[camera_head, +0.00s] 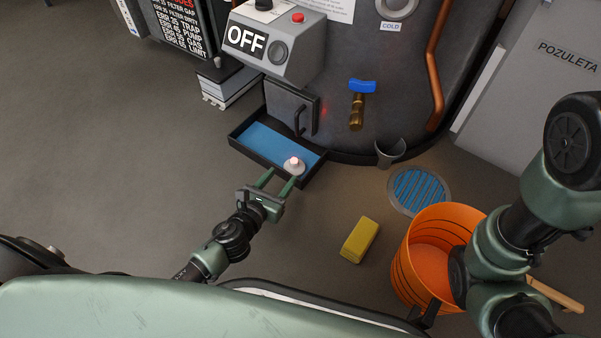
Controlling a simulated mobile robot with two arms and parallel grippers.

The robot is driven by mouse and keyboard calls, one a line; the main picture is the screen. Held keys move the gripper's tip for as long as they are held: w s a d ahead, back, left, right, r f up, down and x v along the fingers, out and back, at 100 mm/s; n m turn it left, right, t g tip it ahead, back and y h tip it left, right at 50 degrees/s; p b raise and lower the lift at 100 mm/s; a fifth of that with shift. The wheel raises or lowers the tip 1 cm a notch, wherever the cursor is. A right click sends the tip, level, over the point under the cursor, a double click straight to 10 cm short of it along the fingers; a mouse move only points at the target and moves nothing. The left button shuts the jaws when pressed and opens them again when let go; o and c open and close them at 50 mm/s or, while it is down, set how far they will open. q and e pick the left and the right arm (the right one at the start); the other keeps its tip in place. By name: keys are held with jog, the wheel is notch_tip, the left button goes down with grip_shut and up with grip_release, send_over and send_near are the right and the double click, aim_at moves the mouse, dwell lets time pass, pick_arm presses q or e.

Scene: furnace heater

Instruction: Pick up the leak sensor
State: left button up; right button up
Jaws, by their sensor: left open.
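The leak sensor (294,166) is a small round white puck with a raised, pinkish top.
The furnace tank stands behind the tray, with a grey control box marked OFF (273,40) and a blue-handled brass valve (358,104). A yellow block (360,240), an orange bucket (425,262) and a blue floor drain (418,190) lie to the right. The floor at left is clear.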

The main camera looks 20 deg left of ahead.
aim_at(293, 163)
pick_arm(q)
jog(key=shift+w+d+f, duration=0.1)
jog(key=shift+w, duration=0.35)
jog(key=b+x, duration=0.3)
jog(key=x, duration=0.3)
jog(key=shift+w+f+b, duration=0.15)
jog(key=shift+w+b, duration=0.15)
jog(key=shift+w, duration=0.05)
grip_shut()
